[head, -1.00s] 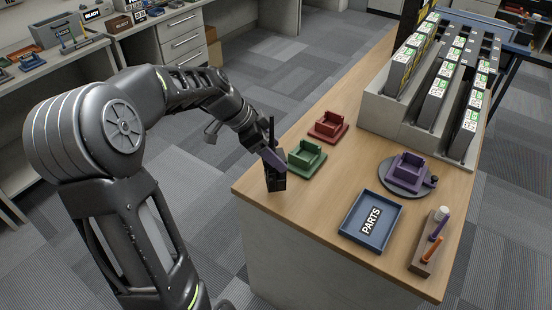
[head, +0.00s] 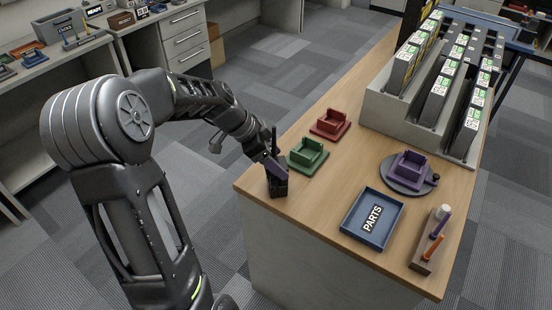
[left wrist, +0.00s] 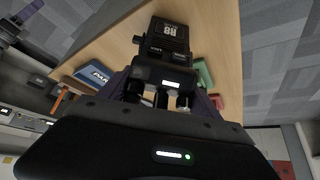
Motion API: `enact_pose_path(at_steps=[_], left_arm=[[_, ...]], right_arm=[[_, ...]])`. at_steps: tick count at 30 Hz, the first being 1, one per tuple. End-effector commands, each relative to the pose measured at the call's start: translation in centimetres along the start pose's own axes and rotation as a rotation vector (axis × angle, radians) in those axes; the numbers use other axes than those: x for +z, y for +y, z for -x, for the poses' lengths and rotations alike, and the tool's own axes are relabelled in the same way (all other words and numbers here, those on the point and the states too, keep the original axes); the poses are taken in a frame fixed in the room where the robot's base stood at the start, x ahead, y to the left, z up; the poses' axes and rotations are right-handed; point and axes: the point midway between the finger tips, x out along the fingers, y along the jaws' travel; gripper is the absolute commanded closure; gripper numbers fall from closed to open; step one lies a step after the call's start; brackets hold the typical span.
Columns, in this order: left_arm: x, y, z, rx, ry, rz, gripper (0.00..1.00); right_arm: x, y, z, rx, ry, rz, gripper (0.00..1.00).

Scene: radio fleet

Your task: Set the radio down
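A black radio (head: 277,182) with a thin antenna hangs upright in my left gripper (head: 275,163), over the near left part of the wooden table (head: 330,180). In the left wrist view the radio (left wrist: 168,38) shows a pale R8 label, and my left gripper (left wrist: 163,90) is shut around it. I cannot tell whether its base touches the table. A green cradle (head: 308,154) is just right of the radio, and a red cradle (head: 330,122) is behind that. A purple cradle (head: 408,168) sits on a round dark base farther right. All three look empty. My right gripper is out of view.
A blue PARTS tray (head: 373,217) lies near the front edge. A wooden pen holder (head: 428,245) stands right of it. A grey stepped rack (head: 400,110) of several labelled units fills the back. Bare tabletop lies between radio and tray.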

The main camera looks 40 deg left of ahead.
Motion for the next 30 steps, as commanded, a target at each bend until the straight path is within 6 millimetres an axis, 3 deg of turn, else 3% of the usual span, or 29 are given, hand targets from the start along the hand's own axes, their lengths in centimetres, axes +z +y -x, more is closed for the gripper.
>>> enact_pose_path(at_steps=[8,20,26,30], left_arm=[[0.0,0.0,0.0,0.000,0.000,0.000,0.05],[-0.1,-0.1,0.5,-0.002,0.000,0.000,0.05],[0.0,-0.1,3.2,-0.005,0.000,0.000,0.05],[-0.1,-0.1,6.2,-0.006,0.001,-0.001,0.05]], right_arm=[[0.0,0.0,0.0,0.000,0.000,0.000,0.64],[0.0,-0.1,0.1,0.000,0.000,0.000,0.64],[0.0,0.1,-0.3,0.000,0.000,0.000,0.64],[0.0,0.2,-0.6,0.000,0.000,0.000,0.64]])
